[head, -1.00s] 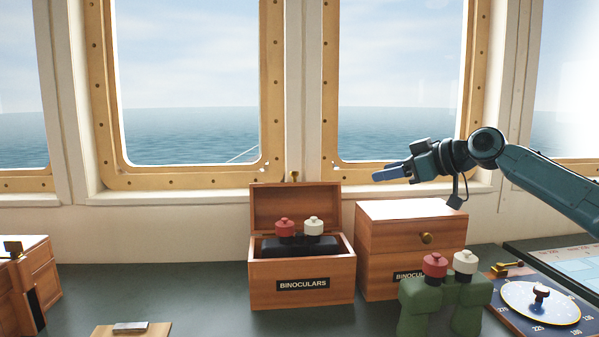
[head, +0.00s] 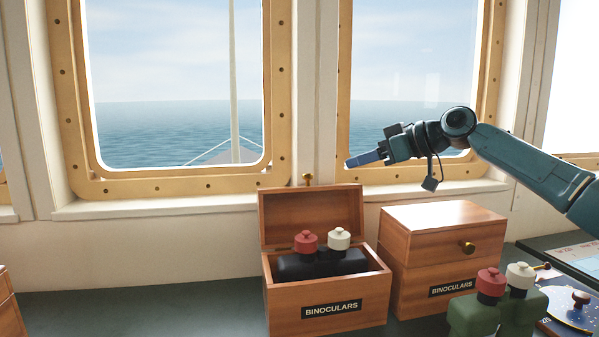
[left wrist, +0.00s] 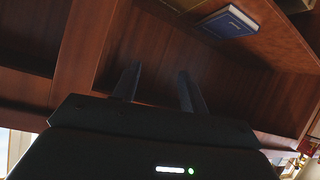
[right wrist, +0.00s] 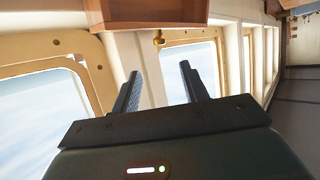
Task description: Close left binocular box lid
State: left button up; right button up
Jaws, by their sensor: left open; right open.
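The left binocular box (head: 281,302) is a wooden box with a BINOCULARS label, standing on the counter in the head view. Its lid (head: 310,214) stands raised at the back, with a brass knob (head: 307,178) at its top edge. Black binoculars (head: 320,265) with a red and a white cap sit inside. My right gripper (head: 364,159) is above and right of the lid, apart from it, open and empty. In the right wrist view, brown wood, probably this box (right wrist: 145,12), shows at the top edge beyond the open fingers (right wrist: 158,82). My left gripper (left wrist: 157,85) is open and empty, facing wooden shelving.
A second wooden binocular box (head: 403,280), its lid down, stands close on the right. Green binoculars (head: 478,318) stand before it, near a blue dial instrument (head: 573,308). Windows (head: 180,85) rise behind.

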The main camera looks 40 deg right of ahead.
jog(key=p+x, duration=0.8)
jog(key=x, duration=0.3)
jog(key=shift+w+r, duration=0.1)
jog(key=shift+w, duration=0.05)
jog(key=shift+w+a+f+p, duration=0.2)
jog(key=shift+w+f+p, duration=0.1)
jog(key=shift+w, duration=0.15)
pick_arm(q)
jog(key=shift+m+g+y, duration=0.4)
jog(key=shift+y, duration=0.2)
jog(key=r, duration=0.1)
jog(key=s+a+r, duration=0.1)
jog(key=r, duration=0.1)
jog(key=shift+s+a+r, duration=0.15)
jog(key=shift+a+r, duration=0.1)
jog(key=shift+r, duration=0.15)
jog(key=shift+f, duration=0.1)
pick_arm(e)
jog(key=shift+c, duration=0.4)
jog(key=c, duration=0.4)
pick_arm(q)
jog(key=shift+r, duration=0.3)
pick_arm(e)
grip_shut()
